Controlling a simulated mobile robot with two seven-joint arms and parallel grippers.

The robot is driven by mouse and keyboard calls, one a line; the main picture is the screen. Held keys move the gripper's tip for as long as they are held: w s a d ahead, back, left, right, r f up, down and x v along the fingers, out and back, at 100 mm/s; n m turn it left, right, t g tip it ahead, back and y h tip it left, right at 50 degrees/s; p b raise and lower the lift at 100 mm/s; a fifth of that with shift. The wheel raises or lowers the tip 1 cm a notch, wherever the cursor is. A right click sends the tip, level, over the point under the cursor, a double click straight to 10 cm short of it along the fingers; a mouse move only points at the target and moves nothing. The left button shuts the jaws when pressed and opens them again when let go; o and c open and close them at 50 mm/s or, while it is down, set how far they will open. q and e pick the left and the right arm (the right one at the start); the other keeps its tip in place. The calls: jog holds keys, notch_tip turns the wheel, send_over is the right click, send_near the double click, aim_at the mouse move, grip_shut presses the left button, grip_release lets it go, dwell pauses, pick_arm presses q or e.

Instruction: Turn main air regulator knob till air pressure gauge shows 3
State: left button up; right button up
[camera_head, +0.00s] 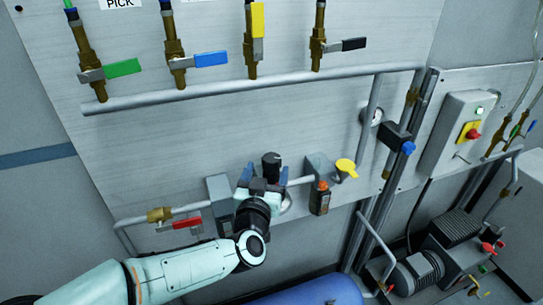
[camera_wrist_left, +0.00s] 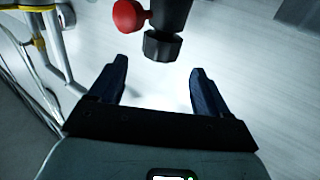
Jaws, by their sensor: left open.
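A black knob (camera_head: 271,160) sits on the pipe assembly low on the panel; I take it for the regulator knob. A black faceted knob (camera_wrist_left: 162,45) shows in the left wrist view, ahead of the fingertips and between their lines. My left gripper (camera_head: 265,177) is in front of the assembly, close below the knob, hiding part of it. In the left wrist view the gripper (camera_wrist_left: 158,78) is open, with nothing between its fingers. A small round face (camera_head: 377,116) sits by the right pipe; it may be a gauge, and no reading is legible. My right gripper is not in view.
A red-handled valve (camera_head: 187,223) is left of my gripper. An orange-topped black part (camera_head: 321,197) and a yellow handle (camera_head: 346,167) are close on its right. A blue tank (camera_head: 312,291) lies below. A grey pipe (camera_head: 250,86) runs above; the panel between is bare.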

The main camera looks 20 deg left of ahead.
aim_at(270, 164)
pick_arm(q)
jog(key=w, duration=0.4)
jog(key=w+p, duration=0.1)
jog(key=w, duration=0.1)
jog(key=shift+w+a, duration=0.25)
jog(key=shift+w, duration=0.05)
jog(key=c, duration=1)
